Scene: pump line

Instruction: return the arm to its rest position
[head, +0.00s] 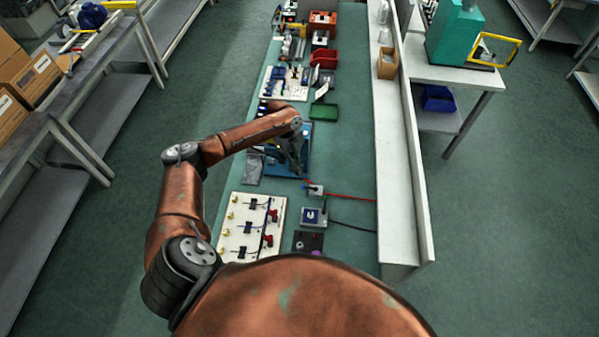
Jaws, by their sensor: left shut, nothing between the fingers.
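My left arm comes in from the left and bends over the green-topped bench (345,180). My left gripper (301,172) points down over a blue plate (303,133) in the middle of the bench. It is shut, and I see nothing held in it. The arm and gripper hide part of the plate and whatever lies under the fingertips; I cannot tell whether the fingertips touch anything. My right gripper is not in view.
A white board with valves (250,228) and a small grey device (313,217) lie on the near bench. A green tray (324,112) and red bin (323,59) stand farther back. A raised white ledge (400,150) runs along the right. Open floor lies left.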

